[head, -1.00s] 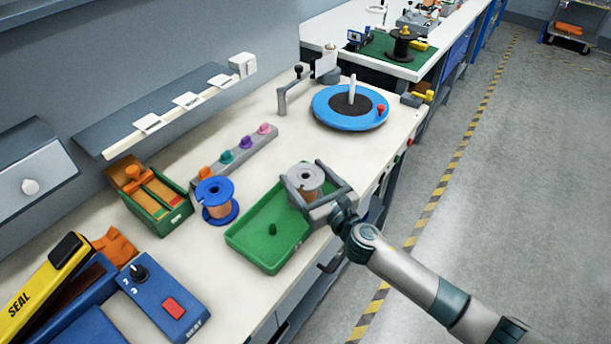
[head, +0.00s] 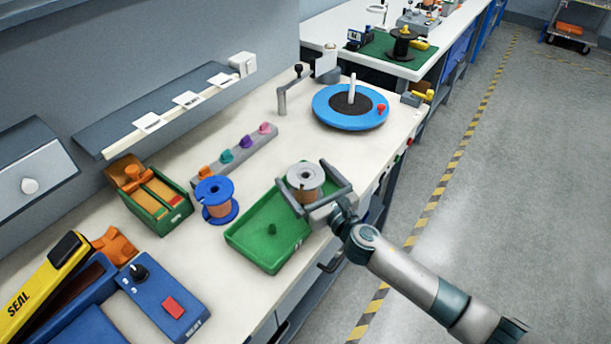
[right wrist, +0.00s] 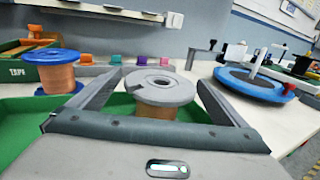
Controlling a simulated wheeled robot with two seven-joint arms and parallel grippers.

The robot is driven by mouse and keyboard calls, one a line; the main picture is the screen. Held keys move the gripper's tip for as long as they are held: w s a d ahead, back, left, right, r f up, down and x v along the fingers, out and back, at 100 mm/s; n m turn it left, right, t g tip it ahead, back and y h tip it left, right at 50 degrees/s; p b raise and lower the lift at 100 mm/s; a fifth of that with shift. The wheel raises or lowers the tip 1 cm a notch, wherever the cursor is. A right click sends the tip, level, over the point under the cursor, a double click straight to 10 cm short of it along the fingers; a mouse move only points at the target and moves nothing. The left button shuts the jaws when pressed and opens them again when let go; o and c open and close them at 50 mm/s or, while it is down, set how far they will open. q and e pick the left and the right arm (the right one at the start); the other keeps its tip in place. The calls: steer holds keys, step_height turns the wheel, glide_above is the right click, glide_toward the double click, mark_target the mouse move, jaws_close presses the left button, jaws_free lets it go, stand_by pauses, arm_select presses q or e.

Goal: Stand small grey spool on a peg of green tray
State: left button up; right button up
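The small grey spool (head: 305,176), wound with copper-coloured wire, is upright at the far end of the green tray (head: 240,243). A bare green peg (head: 271,230) shows in the tray's nearer part. Any peg under the spool is hidden. My right gripper (head: 299,170) is open, with one finger on each side of the spool. In the right wrist view the spool (right wrist: 160,88) sits between the spread fingers, with gaps beside its flange. My left gripper is not in view.
A blue spool (head: 216,201) stands left of the tray. Behind it is a grey strip with coloured knobs (head: 236,157). A green box (head: 150,196), a blue control box (head: 165,303) and a blue turntable (head: 350,107) are also on the bench. Bench between strip and turntable is clear.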

steer(key=shift+s, duration=0.1)
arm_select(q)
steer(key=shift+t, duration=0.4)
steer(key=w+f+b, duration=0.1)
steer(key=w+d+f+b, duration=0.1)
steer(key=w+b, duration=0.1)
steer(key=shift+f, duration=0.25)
arm_select(e)
steer(key=v, duration=1.7)
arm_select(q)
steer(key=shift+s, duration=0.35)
arm_select(e)
steer(key=shift+s, duration=0.1)
